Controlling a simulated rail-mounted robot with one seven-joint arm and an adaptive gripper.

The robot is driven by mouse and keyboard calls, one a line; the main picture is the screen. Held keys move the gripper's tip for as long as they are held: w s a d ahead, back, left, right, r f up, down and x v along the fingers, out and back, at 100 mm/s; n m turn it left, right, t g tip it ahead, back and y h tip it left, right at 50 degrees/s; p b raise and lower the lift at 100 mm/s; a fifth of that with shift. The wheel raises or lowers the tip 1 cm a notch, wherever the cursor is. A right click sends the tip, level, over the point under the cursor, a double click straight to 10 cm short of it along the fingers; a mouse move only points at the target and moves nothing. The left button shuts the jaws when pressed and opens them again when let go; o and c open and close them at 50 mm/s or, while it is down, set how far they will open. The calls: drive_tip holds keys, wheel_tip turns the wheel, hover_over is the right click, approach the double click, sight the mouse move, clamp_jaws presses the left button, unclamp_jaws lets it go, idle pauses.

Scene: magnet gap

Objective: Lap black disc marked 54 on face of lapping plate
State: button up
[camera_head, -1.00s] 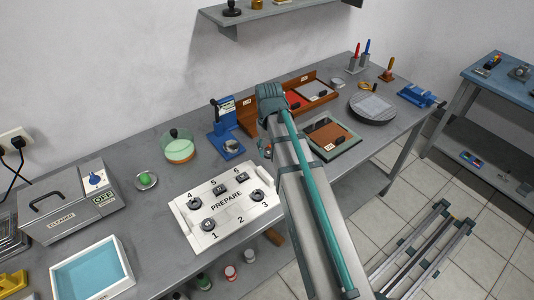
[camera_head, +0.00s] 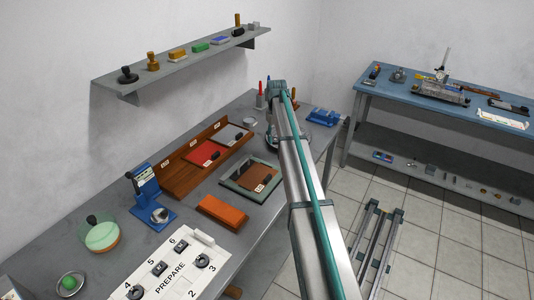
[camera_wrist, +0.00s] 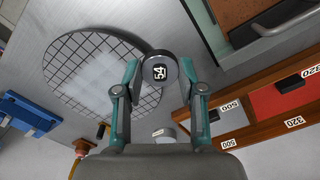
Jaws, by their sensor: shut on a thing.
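The black disc marked 54 (camera_wrist: 160,74) is between the fingertips of my gripper (camera_wrist: 158,66) in the wrist view, its pale marked top facing the camera. The lapping plate (camera_wrist: 66,55) is a round grey plate with a dark grid and a whitish patch in its middle. The disc overlaps the plate's edge in this view; I cannot tell whether it touches the plate or hangs above it. In the head view my arm hides most of the plate (camera_head: 271,144), and the disc is not visible there.
In the head view, a brown tray with red and grey pads (camera_head: 177,172), a framed brown board (camera_head: 237,186) and an orange block (camera_head: 222,211) lie left of my arm. The PREPARE board (camera_head: 190,280) is at the front.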

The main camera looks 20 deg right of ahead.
drive_tip(key=shift+n, duration=0.4)
drive_tip(key=w+d, duration=0.4)
drive_tip(key=d, duration=0.1)
drive_tip(key=w+d, duration=0.5)
drive_tip(key=shift+w+d+r+p, duration=0.1)
drive_tip(key=shift+w+r+p, duration=0.1)
drive_tip(key=shift+w+p, duration=0.1)
drive_tip(key=shift+s, duration=0.15)
drive_tip(key=shift+f, duration=0.1)
drive_tip(key=shift+f+b, duration=0.9)
drive_tip(key=shift+f, duration=1.8)
drive_tip(key=shift+f, duration=0.2)
drive_tip(key=o, duration=1.1)
drive_tip(key=c, duration=0.5)
